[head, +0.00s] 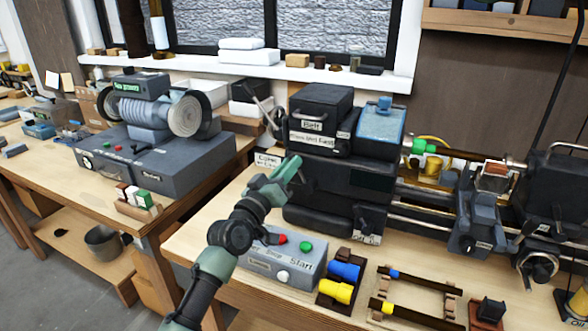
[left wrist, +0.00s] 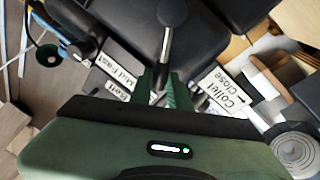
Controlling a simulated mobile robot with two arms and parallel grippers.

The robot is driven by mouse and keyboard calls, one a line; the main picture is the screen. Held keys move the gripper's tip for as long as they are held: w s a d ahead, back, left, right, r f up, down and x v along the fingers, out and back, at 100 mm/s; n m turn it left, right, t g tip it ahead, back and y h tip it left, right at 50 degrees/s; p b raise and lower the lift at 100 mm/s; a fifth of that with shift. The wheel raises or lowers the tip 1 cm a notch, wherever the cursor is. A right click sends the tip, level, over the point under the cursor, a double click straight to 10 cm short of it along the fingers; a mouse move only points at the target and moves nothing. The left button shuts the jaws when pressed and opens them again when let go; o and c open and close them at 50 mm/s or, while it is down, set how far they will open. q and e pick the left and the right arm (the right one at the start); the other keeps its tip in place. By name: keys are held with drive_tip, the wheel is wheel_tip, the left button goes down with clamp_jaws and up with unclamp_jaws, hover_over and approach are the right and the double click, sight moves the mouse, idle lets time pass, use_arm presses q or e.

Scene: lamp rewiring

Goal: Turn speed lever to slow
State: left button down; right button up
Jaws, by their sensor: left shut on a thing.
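My left gripper (head: 287,168) is at the left end of the dark lathe headstock (head: 318,185), low beside its labels. In the left wrist view the green fingers (left wrist: 160,92) are shut on the speed lever (left wrist: 164,50), a thin grey rod with a dark rounded end. The "Slow Mid Fast" label (head: 311,139) is on the headstock; in the wrist view only "Mid Fast" (left wrist: 113,73) reads clearly. In the head view I cannot make out the held lever behind the gripper. My right gripper is in neither view.
A "Collet Close" label (head: 268,160) is close to the left fingers. A control box (head: 285,262) with red and green buttons is below the arm. Blue and yellow pieces (head: 340,280) lie to its right. A bench grinder (head: 150,110) stands on the left table.

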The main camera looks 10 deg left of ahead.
use_arm(q)
drive_tip(key=shift+a+f+n, duration=0.2)
drive_tip(key=shift+f+n, duration=0.05)
drive_tip(key=shift+n, duration=0.25)
drive_tip(key=c, duration=1.3)
unclamp_jaws()
drive_tip(key=shift+a, duration=0.1)
drive_tip(key=shift+c, duration=0.2)
drive_tip(key=b+v, duration=0.1)
drive_tip(key=v, duration=0.6)
drive_tip(key=shift+s, duration=0.35)
drive_tip(key=shift+a+f, duration=0.1)
drive_tip(key=shift+f, duration=0.1)
